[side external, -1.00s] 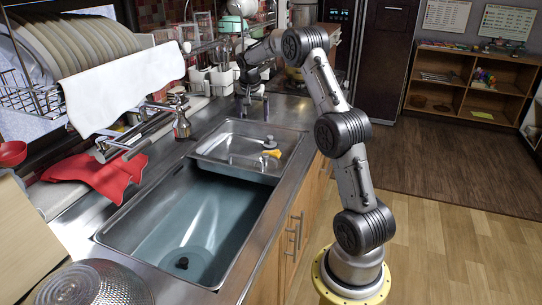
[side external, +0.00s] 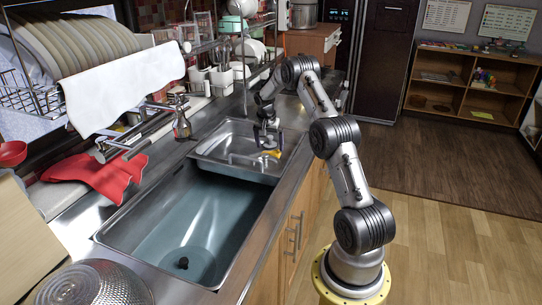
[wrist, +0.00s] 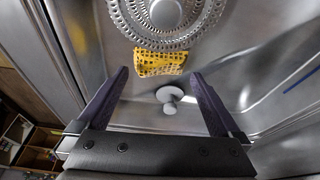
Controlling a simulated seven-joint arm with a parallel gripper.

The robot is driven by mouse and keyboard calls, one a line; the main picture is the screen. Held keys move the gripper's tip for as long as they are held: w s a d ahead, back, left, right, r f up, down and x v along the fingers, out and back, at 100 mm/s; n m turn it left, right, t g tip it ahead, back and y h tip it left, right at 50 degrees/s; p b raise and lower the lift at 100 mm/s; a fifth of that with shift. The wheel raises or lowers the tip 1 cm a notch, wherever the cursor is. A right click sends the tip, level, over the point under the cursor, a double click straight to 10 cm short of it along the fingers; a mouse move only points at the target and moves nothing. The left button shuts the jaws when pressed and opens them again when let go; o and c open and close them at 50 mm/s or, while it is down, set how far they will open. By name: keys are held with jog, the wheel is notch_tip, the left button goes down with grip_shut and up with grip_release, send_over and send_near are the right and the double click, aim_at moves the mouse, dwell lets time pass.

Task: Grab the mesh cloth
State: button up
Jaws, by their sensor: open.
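The mesh cloth (wrist: 160,63) is yellow with an open weave. In the wrist view it lies in the small upper sink basin, against the rim of a round perforated metal strainer (wrist: 168,20). In the side view the cloth (side external: 272,153) is a small yellow patch just below my gripper (side external: 268,143).
A white knobbed object (wrist: 169,98) sits in the basin near the cloth. The small basin's metal walls (side external: 205,150) surround the spot. The large sink (side external: 200,225) is empty apart from its drain. A faucet (side external: 130,140) and red cloth (side external: 100,175) are at left.

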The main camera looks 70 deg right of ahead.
aim_at(271, 152)
jog(key=x, duration=0.4)
jog(key=shift+d+f, duration=0.1)
jog(key=shift+f, duration=0.05)
jog(key=shift+c, duration=0.2)
jog(key=c, duration=1)
jog(key=shift+r, duration=0.2)
